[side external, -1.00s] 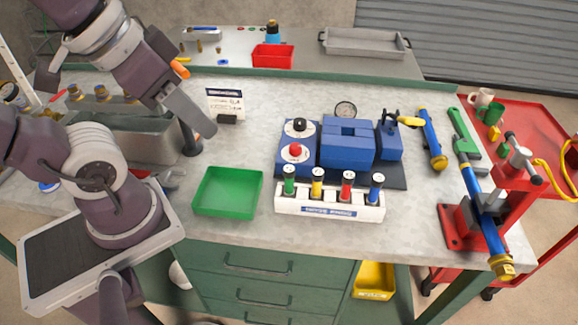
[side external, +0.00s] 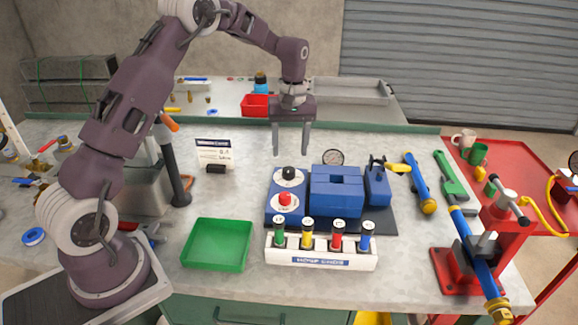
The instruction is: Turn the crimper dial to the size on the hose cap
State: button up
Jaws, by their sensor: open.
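The blue crimper (side external: 335,192) stands on a dark base in the middle of the bench. Its control box at the left carries a dial with a black knob (side external: 289,173) and, below it, a red knob or button (side external: 285,199). The dial markings are too small to read. My gripper (side external: 291,152) is open and empty, pointing down above and just behind the black knob, apart from it. A blue hose (side external: 470,248) lies in the red vise at the right, with a yellow cap (side external: 498,310) on its near end. Any size on the cap is not legible.
A white rack (side external: 320,252) with several coloured cylinders stands in front of the crimper. A green tray (side external: 217,244) is left of it. A sign card (side external: 215,154) and a gauge (side external: 333,157) stand behind. A red bin (side external: 255,105) is at the back.

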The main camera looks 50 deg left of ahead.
aim_at(289, 169)
notch_tip(289, 169, down, 6)
jog(key=shift+s+f, duration=0.1)
jog(key=shift+f, duration=0.05)
grip_shut()
